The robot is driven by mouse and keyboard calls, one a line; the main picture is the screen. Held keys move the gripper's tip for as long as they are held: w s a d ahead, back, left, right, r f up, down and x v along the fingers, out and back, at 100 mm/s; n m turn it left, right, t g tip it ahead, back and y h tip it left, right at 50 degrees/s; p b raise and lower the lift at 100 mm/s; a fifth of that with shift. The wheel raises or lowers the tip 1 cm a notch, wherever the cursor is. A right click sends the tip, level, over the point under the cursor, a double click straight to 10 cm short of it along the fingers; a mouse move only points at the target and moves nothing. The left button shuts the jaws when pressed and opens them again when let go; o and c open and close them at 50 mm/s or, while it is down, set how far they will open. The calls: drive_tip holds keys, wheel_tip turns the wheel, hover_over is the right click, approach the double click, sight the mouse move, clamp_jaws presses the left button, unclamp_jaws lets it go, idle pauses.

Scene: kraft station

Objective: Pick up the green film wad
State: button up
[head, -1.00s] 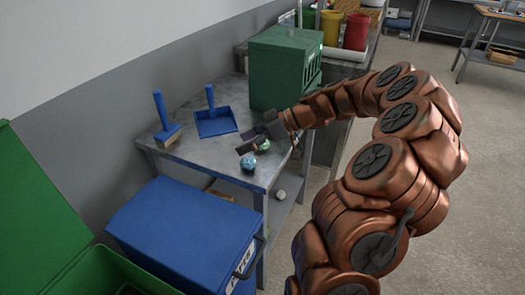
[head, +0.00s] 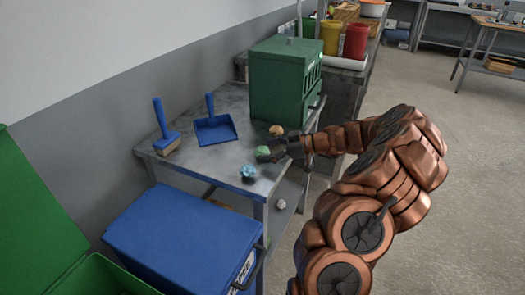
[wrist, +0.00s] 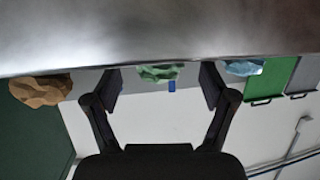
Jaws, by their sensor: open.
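The green film wad (head: 262,151) lies on the metal table near its right edge. It also shows in the wrist view (wrist: 158,73), between my two fingers in the picture. My gripper (head: 267,154) is low at the table's right side, pointing left at the wad. In the wrist view my gripper (wrist: 161,85) is open with nothing held. I cannot tell whether the fingers touch the wad. The wrist picture is upside down, with the tabletop along its upper edge.
A light blue wad (head: 248,171) lies in front of the green one and a tan wad (head: 276,130) behind it. A green cabinet (head: 286,83) stands at the back. A blue dustpan (head: 216,130) and brush (head: 166,142) are left. A blue bin (head: 180,225) stands in front.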

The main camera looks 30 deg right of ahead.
drive_tip(key=shift+x, duration=1.2)
drive_tip(key=shift+c, duration=0.3)
drive_tip(key=c, duration=0.8)
